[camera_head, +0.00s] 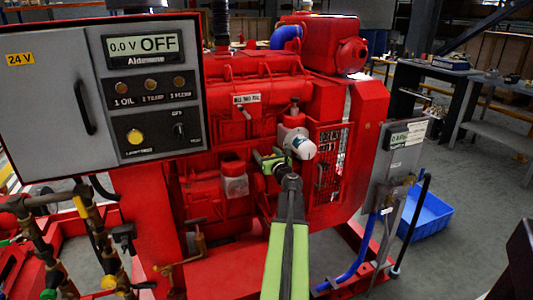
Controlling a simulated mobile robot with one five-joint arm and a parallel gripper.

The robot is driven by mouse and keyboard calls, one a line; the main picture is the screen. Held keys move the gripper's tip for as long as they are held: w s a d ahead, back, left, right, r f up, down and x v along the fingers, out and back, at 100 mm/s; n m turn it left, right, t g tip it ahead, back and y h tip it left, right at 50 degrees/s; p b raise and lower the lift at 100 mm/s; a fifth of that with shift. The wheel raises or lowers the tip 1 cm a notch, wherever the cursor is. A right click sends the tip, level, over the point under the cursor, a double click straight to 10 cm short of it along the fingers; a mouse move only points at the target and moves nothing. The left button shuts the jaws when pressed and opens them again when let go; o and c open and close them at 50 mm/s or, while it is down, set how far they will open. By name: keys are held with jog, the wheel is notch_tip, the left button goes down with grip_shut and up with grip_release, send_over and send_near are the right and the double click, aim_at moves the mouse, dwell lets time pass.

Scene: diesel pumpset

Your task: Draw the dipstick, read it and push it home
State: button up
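The red diesel engine (262,75) stands in the middle. My arm reaches up from the bottom centre, and my gripper (272,160) is in front of the engine's side, just below a red upright fitting (293,120) with a small grey top (294,105). I cannot tell whether this fitting holds the dipstick, or whether my gripper touches it. A white label (247,99) with dark print sits above and left, with a small pale lever-like part (246,113) below it. My wrist covers part of the engine, and the finger gap is too small to read.
A grey control panel (60,80) reading 0.0 V OFF fills the upper left. Pipes with valves (105,245) stand at lower left. A grey post with a small display (403,140) and a blue crate (428,215) are at right. Open floor (470,220) lies beyond.

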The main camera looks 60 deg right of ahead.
jog(key=shift+s, duration=0.1)
grip_shut()
jog(key=s+a+r+p, duration=0.4)
jog(key=s+r+p, duration=0.1)
jog(key=r+p, duration=0.3)
jog(key=shift+s+r+p, duration=0.15)
jog(key=shift+r+p, duration=0.1)
jog(key=shift+p, duration=0.05)
jog(key=shift+o, duration=0.7)
grip_release()
jog(key=shift+d, duration=0.1)
